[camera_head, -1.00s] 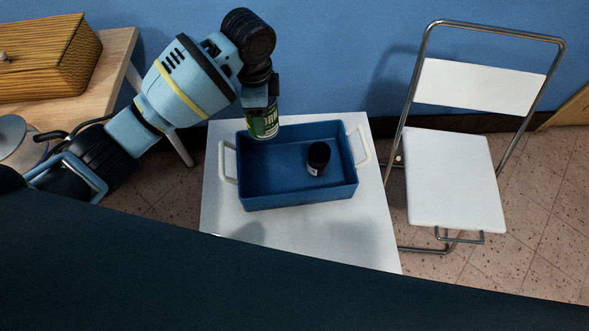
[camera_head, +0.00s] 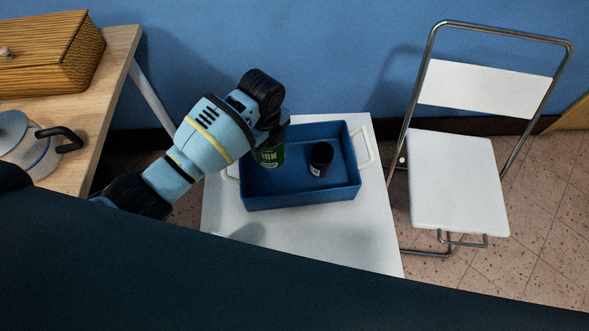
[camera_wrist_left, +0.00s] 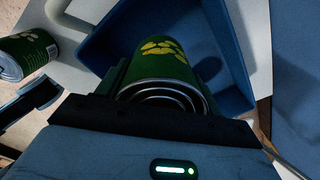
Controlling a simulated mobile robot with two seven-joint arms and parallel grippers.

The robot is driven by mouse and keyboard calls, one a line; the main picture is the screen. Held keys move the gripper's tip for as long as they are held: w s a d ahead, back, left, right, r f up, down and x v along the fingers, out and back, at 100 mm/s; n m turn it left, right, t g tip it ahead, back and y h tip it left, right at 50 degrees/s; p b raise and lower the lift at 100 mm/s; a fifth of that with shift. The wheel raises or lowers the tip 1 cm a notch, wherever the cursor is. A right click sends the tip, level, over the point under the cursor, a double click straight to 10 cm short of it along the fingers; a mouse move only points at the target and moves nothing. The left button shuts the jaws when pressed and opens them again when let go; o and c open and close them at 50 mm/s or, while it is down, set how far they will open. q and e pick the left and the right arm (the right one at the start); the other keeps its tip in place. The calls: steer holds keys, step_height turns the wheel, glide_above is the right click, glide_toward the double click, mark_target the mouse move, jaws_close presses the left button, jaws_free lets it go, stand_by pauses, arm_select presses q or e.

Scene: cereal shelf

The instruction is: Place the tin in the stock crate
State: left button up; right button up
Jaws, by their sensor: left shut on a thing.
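I cannot tell whether the tin touches the crate floor. The gripper is shut on the tin; its fingertips are mostly hidden in the head view.
A dark jar (camera_head: 321,158) stands in the crate, right of the tin. The crate sits on a white table (camera_head: 330,240). A second green tin (camera_wrist_left: 28,55) shows in the wrist view. A wooden table (camera_head: 85,150) with a basket (camera_head: 50,60) and pot (camera_head: 25,150) is left; a folding chair (camera_head: 455,185) is right.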

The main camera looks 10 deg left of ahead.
mark_target(271, 157)
arm_select(q)
step_height(271, 157, down, 5)
steer(key=shift+f+b, duration=0.1)
steer(key=shift+b, duration=0.6)
steer(key=shift+f, duration=0.5)
steer(key=shift+f+b, duration=0.7)
steer(key=shift+f, duration=1.1)
steer(key=o, duration=1.3)
steer(key=shift+f, duration=0.15)
step_height(271, 157, up, 11)
steer(key=p, duration=0.3)
steer(key=shift+r, duration=0.65)
